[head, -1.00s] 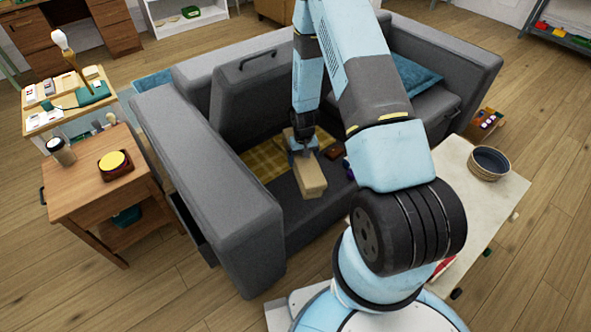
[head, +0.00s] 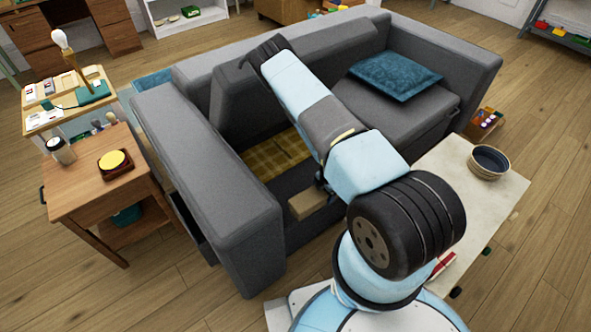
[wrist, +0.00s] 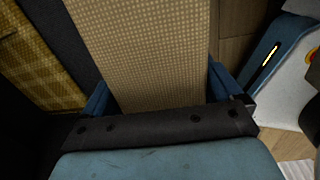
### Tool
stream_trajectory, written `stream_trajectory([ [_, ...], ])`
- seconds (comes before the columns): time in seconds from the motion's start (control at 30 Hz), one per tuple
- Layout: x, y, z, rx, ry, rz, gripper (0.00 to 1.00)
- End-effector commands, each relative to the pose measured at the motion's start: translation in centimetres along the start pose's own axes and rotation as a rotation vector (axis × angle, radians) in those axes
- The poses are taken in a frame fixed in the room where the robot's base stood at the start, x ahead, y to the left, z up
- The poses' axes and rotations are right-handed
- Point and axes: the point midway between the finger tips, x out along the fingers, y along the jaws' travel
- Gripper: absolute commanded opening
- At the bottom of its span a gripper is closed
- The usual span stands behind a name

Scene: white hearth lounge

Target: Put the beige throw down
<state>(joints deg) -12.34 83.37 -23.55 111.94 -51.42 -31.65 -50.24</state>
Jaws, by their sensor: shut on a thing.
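The beige throw (head: 306,204) is a folded, block-like bundle near the front edge of the grey sofa (head: 215,185), partly hidden behind my arm in the head view. In the wrist view the throw (wrist: 145,50) fills the middle, with a woven texture. My gripper (wrist: 158,92) has its blue fingers on either side of the throw and is shut on it. In the head view my gripper is mostly hidden by my arm. I cannot tell whether the throw touches the sofa below.
A yellow plaid cloth (head: 268,157) lies in the sofa's left part and shows in the wrist view (wrist: 35,70). A blue cushion (head: 395,80) rests on the right seat. A pale table (head: 460,190) with a dark bowl (head: 490,161) stands right. A wooden cart (head: 90,190) stands left.

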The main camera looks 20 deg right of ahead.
Motion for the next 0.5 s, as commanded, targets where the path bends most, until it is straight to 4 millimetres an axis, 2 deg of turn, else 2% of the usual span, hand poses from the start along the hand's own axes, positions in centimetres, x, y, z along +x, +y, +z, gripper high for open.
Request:
stream_trajectory([
  [0.17,0.7,0.2,-0.2,-0.063,0.007,0.004,0.26],
  [0.5,4.1,6.0,-2.1,-0.063,0.007,0.007,0.26],
])
